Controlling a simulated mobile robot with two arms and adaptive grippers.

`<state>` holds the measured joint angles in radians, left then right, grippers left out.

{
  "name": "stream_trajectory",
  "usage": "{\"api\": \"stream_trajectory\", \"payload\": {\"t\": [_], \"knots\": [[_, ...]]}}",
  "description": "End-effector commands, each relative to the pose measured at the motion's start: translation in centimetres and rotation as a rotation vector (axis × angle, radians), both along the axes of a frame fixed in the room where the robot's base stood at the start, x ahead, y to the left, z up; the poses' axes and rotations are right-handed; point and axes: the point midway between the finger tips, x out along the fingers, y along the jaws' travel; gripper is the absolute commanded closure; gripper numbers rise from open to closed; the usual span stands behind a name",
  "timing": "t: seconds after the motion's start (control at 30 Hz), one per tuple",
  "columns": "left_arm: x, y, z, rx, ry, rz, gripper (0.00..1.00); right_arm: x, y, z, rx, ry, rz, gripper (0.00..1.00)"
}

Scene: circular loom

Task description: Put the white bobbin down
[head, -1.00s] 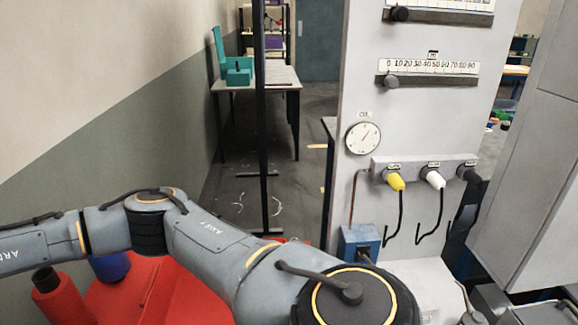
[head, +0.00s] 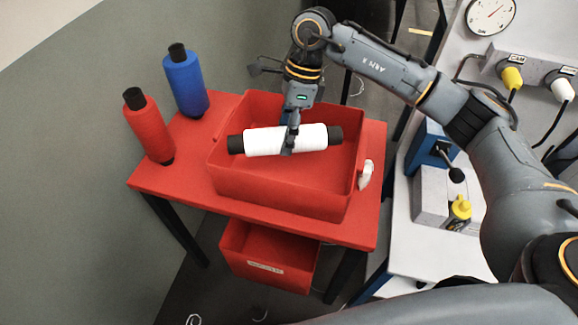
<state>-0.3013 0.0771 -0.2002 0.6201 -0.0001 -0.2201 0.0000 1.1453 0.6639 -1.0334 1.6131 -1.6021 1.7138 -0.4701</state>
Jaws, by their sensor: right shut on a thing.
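The white bobbin (head: 262,141), a white cylinder with black ends, lies sideways over the open red bin (head: 272,190) on the red table. My right gripper (head: 290,142) comes down from above and is shut around the bobbin's middle. The bobbin appears level, at about the height of the bin's rim; I cannot tell whether it touches the rim. My left gripper is not in view.
A red bobbin (head: 148,128) and a blue bobbin (head: 186,82) stand upright on the red table (head: 180,190), left of the bin. A small white object (head: 366,174) is at the bin's right side. A grey bench (head: 400,235) stands at right.

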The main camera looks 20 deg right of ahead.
Motion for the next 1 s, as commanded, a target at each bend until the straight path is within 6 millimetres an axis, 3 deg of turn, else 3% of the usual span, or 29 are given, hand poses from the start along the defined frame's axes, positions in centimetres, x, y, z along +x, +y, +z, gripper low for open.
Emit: {"api": "stream_trajectory", "payload": {"t": [0.1,0.3,0.57,0.8,1.0], "knots": [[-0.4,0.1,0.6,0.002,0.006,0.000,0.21,-0.1,-0.1,-3.2,0.000,0.006,-0.001,0.87],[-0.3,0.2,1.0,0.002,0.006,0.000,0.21,0.0,0.0,-7.4,0.001,0.003,0.001,0.87],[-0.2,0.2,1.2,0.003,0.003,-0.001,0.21,0.0,0.0,-9.6,0.000,0.001,0.001,0.87],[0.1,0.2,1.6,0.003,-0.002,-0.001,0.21,0.0,0.0,-12.6,0.001,0.002,0.000,0.87],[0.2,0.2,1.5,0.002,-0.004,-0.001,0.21,0.0,0.0,-12.7,0.001,-0.001,0.002,0.87]]}}
